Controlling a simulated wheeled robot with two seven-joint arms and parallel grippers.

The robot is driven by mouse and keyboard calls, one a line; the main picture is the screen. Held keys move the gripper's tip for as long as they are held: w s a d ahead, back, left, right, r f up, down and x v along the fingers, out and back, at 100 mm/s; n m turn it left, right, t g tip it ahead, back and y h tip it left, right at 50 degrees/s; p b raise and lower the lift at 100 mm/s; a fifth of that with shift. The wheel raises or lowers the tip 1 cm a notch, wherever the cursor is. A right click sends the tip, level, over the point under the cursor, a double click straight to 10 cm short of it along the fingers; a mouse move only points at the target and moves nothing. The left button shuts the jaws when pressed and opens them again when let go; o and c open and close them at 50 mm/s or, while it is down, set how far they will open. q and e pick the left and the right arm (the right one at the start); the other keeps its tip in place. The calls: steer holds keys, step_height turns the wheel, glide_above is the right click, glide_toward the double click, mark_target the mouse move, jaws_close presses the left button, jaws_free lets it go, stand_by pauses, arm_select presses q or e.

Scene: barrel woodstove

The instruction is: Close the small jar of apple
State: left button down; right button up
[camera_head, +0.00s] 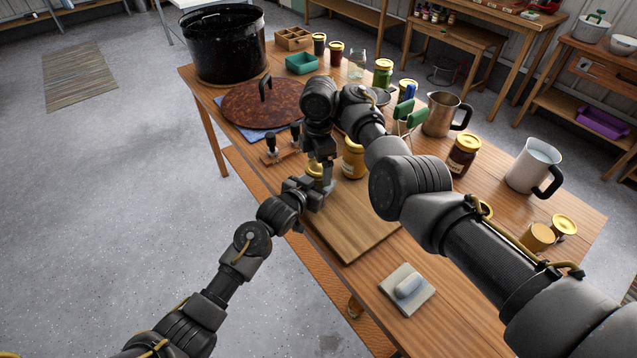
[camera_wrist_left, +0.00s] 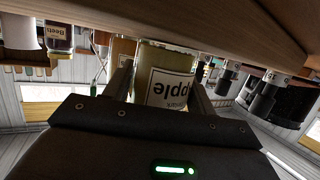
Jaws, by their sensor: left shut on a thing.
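The small apple jar (camera_wrist_left: 165,75) is between the fingers of my left gripper (camera_wrist_left: 160,98) in the left wrist view. It looks upside down there, with its "Apple" label showing and its top hidden by the gripper body. In the head view my left gripper (camera_head: 318,190) is low at the near edge of the cutting board. A gold lid (camera_head: 314,168) shows just above it, partly hidden by my right gripper (camera_head: 322,168), which points down from above. I cannot tell whether the lid is seated on the jar, or whether the right fingers are open or shut.
A taller gold-lidded jar (camera_head: 353,158) stands close to the right. The cutting board (camera_head: 350,222) is bare at its near end. A dark jar (camera_head: 462,153), steel pitcher (camera_head: 440,115) and white jug (camera_head: 533,165) stand further right.

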arm_select(q)
steer(key=shift+f, duration=0.1)
arm_select(e)
steer(key=shift+r, duration=2.25)
steer(key=shift+r+n, duration=1.4)
steer(key=shift+r, duration=0.35)
steer(key=shift+c, duration=0.3)
steer(key=shift+f, duration=4)
steer(key=shift+c, duration=0.5)
